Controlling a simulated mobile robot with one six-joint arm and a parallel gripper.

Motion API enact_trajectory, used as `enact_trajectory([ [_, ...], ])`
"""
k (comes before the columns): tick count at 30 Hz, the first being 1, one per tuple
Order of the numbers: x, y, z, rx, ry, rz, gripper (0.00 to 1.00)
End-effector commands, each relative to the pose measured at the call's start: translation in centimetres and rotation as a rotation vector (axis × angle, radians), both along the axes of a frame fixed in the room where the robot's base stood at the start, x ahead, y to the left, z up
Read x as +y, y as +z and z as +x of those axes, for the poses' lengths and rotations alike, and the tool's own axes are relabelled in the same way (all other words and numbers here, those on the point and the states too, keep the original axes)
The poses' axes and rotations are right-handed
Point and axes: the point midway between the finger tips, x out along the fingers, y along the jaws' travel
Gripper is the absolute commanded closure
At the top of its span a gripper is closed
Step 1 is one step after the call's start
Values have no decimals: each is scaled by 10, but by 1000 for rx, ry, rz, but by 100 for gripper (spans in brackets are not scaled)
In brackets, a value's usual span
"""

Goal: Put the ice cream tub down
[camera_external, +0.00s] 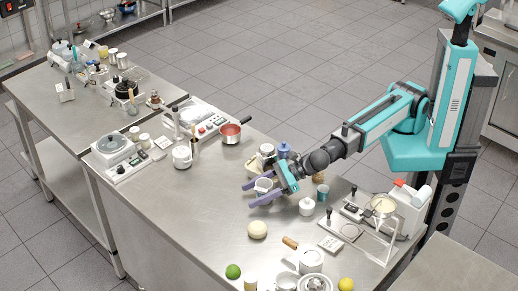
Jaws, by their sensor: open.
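My gripper (252,194) has two purple fingers and is low over the steel table, near the table's middle. Its fingers are spread open. A small pale tub (263,185) is between the fingers and appears upright. It looks like the ice cream tub, but it is too small to read any label. The fingers hide part of its sides, and I cannot tell whether they touch it. Its base seems to be at the tabletop, though the contact is hard to see.
A red-lined pot (230,133) stands behind. A white lidded jar (306,206) and a teal cup (323,192) stand right of my gripper. A pale round ball (257,229) lies in front. The steel tabletop (195,215) is clear to the left.

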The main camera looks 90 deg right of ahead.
Motion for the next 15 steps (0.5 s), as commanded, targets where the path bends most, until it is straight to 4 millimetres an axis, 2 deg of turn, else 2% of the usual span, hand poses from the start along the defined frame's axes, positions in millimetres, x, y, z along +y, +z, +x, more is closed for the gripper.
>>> enact_trajectory([
  [7,-2,5,-7,0,0,0,38],
  [15,-8,15,-30,-1,1,2,38],
])
